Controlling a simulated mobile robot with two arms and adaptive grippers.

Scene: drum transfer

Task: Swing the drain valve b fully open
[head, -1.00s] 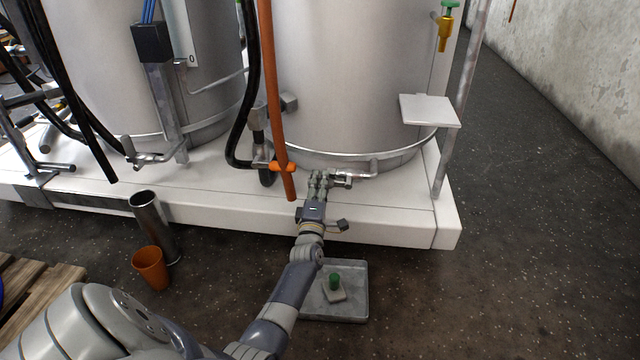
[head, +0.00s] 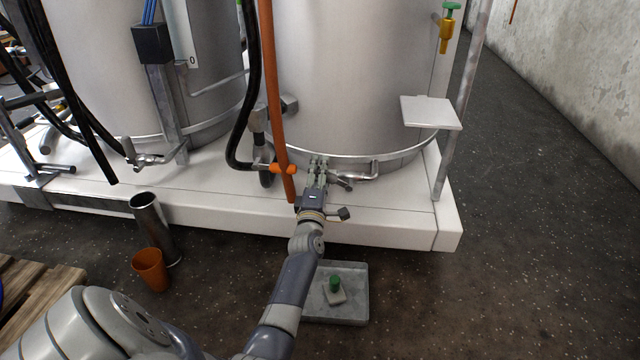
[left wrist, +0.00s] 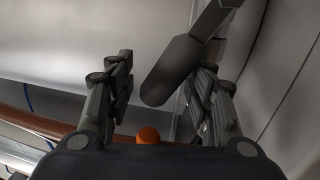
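The drain valve (head: 343,183) is low on the front of the right-hand tank, a grey metal fitting just right of my left gripper's fingers. I cannot read a label on it. My left gripper (head: 318,166) is at the tank's foot, over the white plinth, and partly hides the valve. In the left wrist view, the left gripper (left wrist: 160,95) has its two fingers well apart. A dark grey round-ended bar (left wrist: 172,72), seemingly the valve's lever, reaches between them, nearer the right finger. Contact is not clear. My right gripper is not in view.
An orange pipe (head: 271,100) with an orange crosspiece (head: 283,169) stands close left of the gripper, beside a black hose (head: 247,110). A metal tray (head: 347,312) lies on the floor below. A small white shelf (head: 431,112) juts out at right. The floor at right is clear.

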